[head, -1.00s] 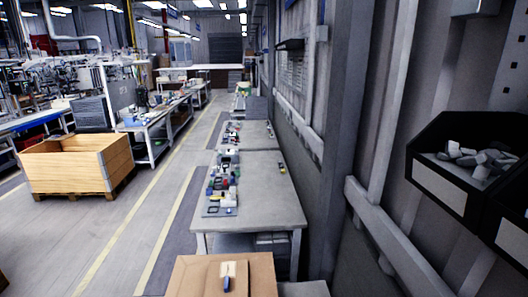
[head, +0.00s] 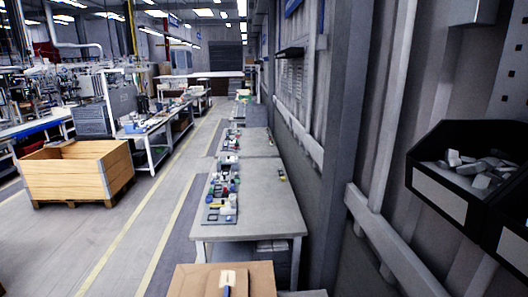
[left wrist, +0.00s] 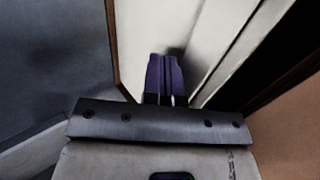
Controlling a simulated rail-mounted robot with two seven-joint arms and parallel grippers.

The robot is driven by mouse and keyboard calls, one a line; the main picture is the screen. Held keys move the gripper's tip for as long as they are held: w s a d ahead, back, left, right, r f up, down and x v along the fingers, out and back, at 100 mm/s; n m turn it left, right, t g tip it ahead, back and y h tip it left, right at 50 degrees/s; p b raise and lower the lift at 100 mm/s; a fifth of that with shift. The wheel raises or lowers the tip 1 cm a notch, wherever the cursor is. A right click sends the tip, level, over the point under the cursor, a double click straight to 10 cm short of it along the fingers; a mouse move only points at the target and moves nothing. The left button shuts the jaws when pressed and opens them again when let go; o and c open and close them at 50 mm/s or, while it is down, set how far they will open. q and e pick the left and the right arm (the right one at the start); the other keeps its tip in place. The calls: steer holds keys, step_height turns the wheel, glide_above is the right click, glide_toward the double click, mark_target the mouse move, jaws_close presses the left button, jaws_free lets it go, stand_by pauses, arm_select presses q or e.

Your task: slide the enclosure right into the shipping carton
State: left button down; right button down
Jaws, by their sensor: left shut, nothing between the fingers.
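A tan box top that looks like a carton (head: 190,283) shows at the bottom edge of the head view. A pale patch (head: 228,277) and a narrow blue item (head: 227,291) are on it; the rest is cut off. In the left wrist view my left gripper (left wrist: 165,62) is shut and empty, its dark purple fingers together in front of a pale cream surface (left wrist: 205,25). A thin brown edge borders that surface on the left. A brown panel (left wrist: 293,135) stands at the right. I cannot tell which surface is the enclosure. My right gripper is not in view.
A grey workbench (head: 265,215) with small parts stands beyond the carton. A black bin (head: 440,185) of grey pieces is on the right wall. A large wooden crate (head: 65,180) stands on the floor at left. The floor lane between crate and bench is clear.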

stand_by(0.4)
arm_select(q)
steer(key=shift+f, duration=0.35)
stand_by(0.4)
steer(key=w, duration=0.3)
steer(key=shift+a, duration=0.15)
